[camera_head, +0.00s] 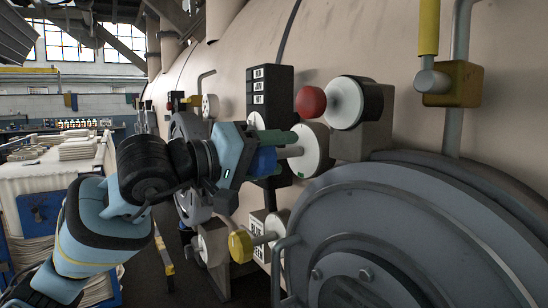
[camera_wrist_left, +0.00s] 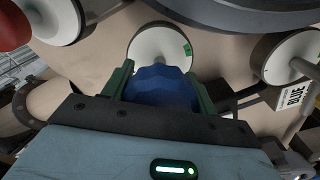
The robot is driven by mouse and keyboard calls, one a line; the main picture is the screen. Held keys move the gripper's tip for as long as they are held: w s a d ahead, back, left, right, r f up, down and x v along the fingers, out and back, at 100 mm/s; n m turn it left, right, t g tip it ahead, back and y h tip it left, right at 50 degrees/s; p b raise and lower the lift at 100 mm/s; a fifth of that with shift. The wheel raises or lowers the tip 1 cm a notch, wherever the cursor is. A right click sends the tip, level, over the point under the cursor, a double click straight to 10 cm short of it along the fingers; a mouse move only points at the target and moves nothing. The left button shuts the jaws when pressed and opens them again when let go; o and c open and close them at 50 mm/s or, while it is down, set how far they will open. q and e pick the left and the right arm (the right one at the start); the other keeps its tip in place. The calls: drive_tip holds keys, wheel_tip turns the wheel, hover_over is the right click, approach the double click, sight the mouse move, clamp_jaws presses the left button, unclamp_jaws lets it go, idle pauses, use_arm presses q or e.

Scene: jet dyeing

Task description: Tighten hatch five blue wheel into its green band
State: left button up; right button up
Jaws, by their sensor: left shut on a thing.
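The blue wheel (camera_head: 263,161) sits between the green fingers of my left gripper (camera_head: 270,152), which is shut on it. It also shows in the left wrist view (camera_wrist_left: 158,88) as a faceted blue knob between both fingers (camera_wrist_left: 160,80). A pale shaft runs from it to a white round dial (camera_head: 311,152). The dial (camera_wrist_left: 150,42) carries a small green band (camera_wrist_left: 187,49), at its right edge in the wrist view. Any pointer on the wheel is hidden, so its position against the band cannot be told. My right gripper is out of view.
A red knob (camera_head: 311,102) stands above right, and a yellow knob (camera_head: 240,246) below left. The large grey round hatch (camera_head: 400,235) fills the lower right. A yellow valve block (camera_head: 453,84) is at upper right. A cart with pale cloth (camera_head: 75,150) stands left.

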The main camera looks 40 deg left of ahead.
use_arm(q)
drive_tip(key=n, duration=0.3)
drive_tip(key=shift+n, duration=0.3)
drive_tip(key=n, duration=0.4)
drive_tip(key=shift+n, duration=0.3)
drive_tip(key=n, duration=0.5)
drive_tip(key=shift+r+n, duration=0.1)
drive_tip(key=shift+n, duration=0.2)
drive_tip(key=n, duration=0.2)
drive_tip(key=shift+n, duration=0.3)
drive_tip(key=n+p, duration=0.1)
drive_tip(key=n, duration=0.2)
drive_tip(key=shift+n, duration=0.3)
drive_tip(key=n, duration=0.2)
drive_tip(key=shift+n, duration=0.4)
drive_tip(key=n+p, duration=0.1)
drive_tip(key=n, duration=0.2)
drive_tip(key=shift+n+p, duration=0.3)
drive_tip(key=shift+n, duration=0.7)
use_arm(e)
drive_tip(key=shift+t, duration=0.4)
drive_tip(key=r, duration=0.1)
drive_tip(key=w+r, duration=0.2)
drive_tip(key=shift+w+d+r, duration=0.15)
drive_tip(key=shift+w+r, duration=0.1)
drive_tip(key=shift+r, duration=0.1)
use_arm(q)
drive_tip(key=shift+n, duration=0.3)
